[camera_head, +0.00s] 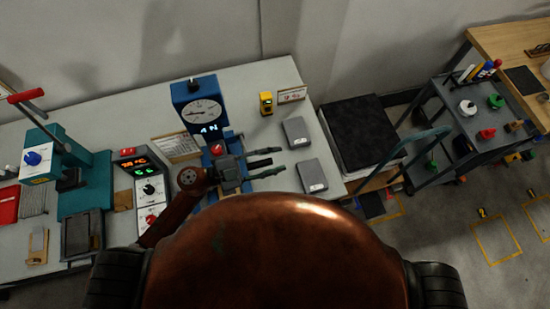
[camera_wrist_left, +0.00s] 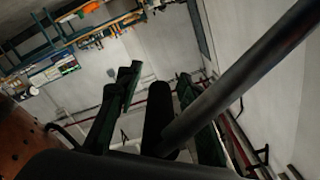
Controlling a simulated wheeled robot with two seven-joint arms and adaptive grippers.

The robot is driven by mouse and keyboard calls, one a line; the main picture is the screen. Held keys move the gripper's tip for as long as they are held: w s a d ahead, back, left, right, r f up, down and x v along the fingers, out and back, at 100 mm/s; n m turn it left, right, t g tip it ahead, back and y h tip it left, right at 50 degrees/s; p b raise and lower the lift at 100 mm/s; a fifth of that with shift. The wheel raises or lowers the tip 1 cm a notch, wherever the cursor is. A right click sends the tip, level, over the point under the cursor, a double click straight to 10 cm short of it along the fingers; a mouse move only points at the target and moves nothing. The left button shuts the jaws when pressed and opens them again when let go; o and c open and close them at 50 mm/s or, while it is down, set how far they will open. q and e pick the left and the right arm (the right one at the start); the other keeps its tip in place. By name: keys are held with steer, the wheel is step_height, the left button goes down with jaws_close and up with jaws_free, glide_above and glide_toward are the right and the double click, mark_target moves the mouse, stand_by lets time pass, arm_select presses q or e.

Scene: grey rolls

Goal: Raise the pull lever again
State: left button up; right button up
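A blue gauge stand (camera_head: 194,90) with a round dial and a lit readout stands on the bench. My left gripper (camera_head: 266,162) is in front of its lower part, fingers pointing right and apart. In the left wrist view a black rod (camera_wrist_left: 240,75) slants in from the upper right, and a dark cylinder (camera_wrist_left: 158,112) shows between the spread fingers. I cannot tell whether they touch it, or whether these parts are the pull lever. A teal press (camera_head: 85,180) with a red-handled lever (camera_head: 27,95) stands far left, away from the gripper. My right gripper is not in view.
A controller (camera_head: 146,190) with lit digits stands left of the gripper. Two grey boxes (camera_head: 297,132) (camera_head: 313,176) lie to its right, near a yellow device (camera_head: 266,104). A grey cart (camera_head: 470,125) stands farther right beside open floor.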

arm_select(q)
steer(key=shift+d, duration=0.1)
steer(key=shift+c, duration=0.6)
jaws_close()
